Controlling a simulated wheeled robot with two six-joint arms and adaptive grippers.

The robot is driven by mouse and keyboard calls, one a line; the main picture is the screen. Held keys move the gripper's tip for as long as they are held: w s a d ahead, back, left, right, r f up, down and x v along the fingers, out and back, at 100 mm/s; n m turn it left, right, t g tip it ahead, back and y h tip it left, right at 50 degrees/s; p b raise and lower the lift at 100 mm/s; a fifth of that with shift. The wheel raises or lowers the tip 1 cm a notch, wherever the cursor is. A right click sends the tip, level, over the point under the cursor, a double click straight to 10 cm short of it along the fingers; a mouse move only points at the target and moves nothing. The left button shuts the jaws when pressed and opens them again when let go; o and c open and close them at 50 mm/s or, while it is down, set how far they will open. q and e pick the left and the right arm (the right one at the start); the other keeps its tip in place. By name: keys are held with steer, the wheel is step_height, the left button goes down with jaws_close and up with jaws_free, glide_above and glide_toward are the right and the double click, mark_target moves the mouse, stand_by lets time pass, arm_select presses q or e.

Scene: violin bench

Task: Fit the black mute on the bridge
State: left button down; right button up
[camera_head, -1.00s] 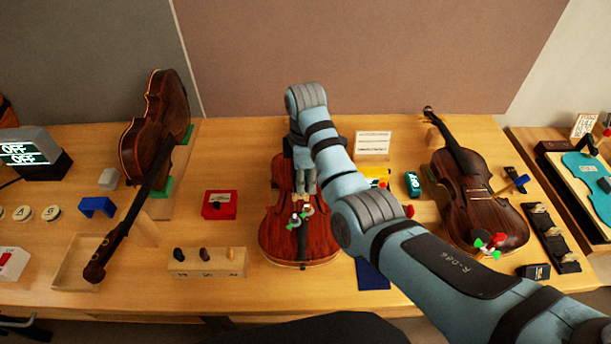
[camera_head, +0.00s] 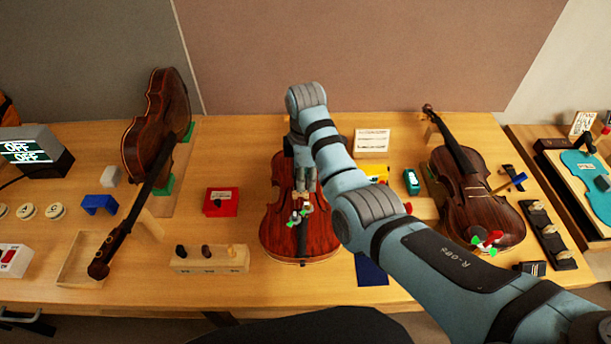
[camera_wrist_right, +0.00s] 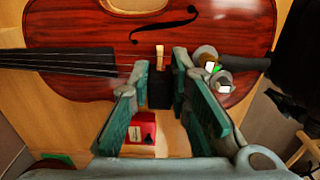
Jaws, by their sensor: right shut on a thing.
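My right gripper (camera_head: 305,187) is over the middle violin (camera_head: 283,240), a red-brown one lying on the bench. In the right wrist view its green-padded fingers (camera_wrist_right: 162,100) are shut on a small black block, the black mute (camera_wrist_right: 160,93). The pale wooden bridge (camera_wrist_right: 160,57) stands just beyond the mute in that view, close to it. I cannot tell whether they touch. In the head view my gripper hides the mute and the bridge. My left gripper is not in view.
Round fittings (camera_wrist_right: 210,68) with white and green marks sit near the violin's tail, right beside the fingers. A red box (camera_head: 221,202) and a wooden block with pegs (camera_head: 209,260) stand to the left.

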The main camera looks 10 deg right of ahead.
mark_target(306, 178)
steer(key=shift+f+b, duration=0.55)
steer(key=shift+f, duration=0.75)
stand_by(0.4)
steer(key=o, duration=0.9)
steer(key=shift+o, duration=0.2)
steer(key=shift+r, duration=0.1)
step_height(306, 178, up, 7)
steer(key=shift+r, duration=0.2)
